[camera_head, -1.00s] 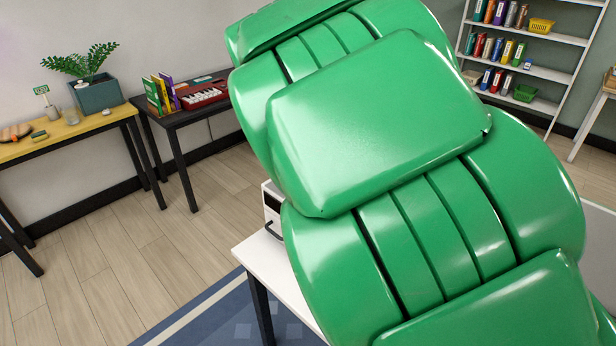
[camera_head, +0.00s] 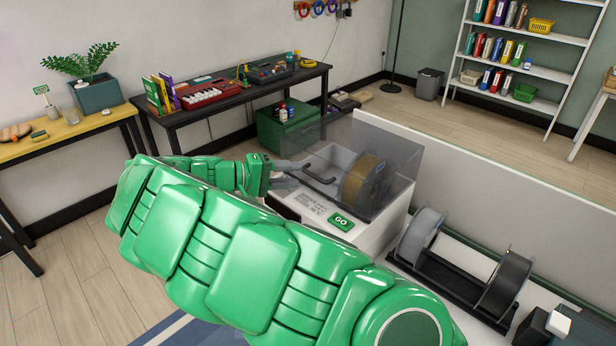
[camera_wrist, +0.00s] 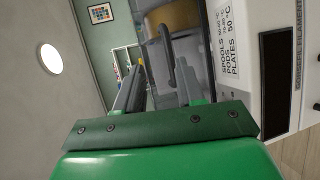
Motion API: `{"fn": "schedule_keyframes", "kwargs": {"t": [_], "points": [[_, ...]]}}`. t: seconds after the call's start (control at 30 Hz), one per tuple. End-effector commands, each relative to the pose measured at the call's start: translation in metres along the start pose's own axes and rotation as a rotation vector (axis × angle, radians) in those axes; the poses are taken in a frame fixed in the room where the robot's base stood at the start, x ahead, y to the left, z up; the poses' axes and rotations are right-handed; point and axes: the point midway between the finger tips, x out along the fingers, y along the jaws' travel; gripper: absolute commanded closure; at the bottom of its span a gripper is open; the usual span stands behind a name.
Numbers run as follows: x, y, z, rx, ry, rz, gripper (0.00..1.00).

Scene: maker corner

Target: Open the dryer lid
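The filament dryer is a white box (camera_head: 377,235) with a clear grey lid (camera_head: 400,163) that appears to sit down over it. A tan spool (camera_head: 366,186) shows through the lid. The lid's dark bar handle (camera_head: 322,174) is on the side facing my gripper; in the wrist view the handle (camera_wrist: 167,55) shows between the finger lines, just ahead. My gripper (camera_head: 290,173) is at the left of the dryer, close to the handle. In the wrist view its two fingers (camera_wrist: 160,82) are apart, with nothing clearly gripped. Whether they touch the handle, I cannot tell.
A green GO button (camera_head: 341,222) is on the dryer's front. A black spool rack (camera_head: 455,283) stands to the right. A pale partition (camera_head: 520,220) runs behind. A black side table (camera_head: 240,95) and a green cabinet (camera_head: 288,133) stand beyond.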

Motion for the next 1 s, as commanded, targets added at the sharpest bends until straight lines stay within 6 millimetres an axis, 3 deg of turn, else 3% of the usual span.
{"fn": "schedule_keyframes", "kwargs": {"t": [0.17,0.37,0.8,1.0], "points": [[-0.017,-0.015,-0.007,-0.042,0.034,0.037,0.62],[-0.013,-0.016,-0.008,-0.046,0.036,0.042,0.62],[0.042,-0.015,-0.009,-0.047,0.033,0.042,0.62],[0.058,-0.014,-0.011,-0.046,0.037,0.04,0.62]]}}
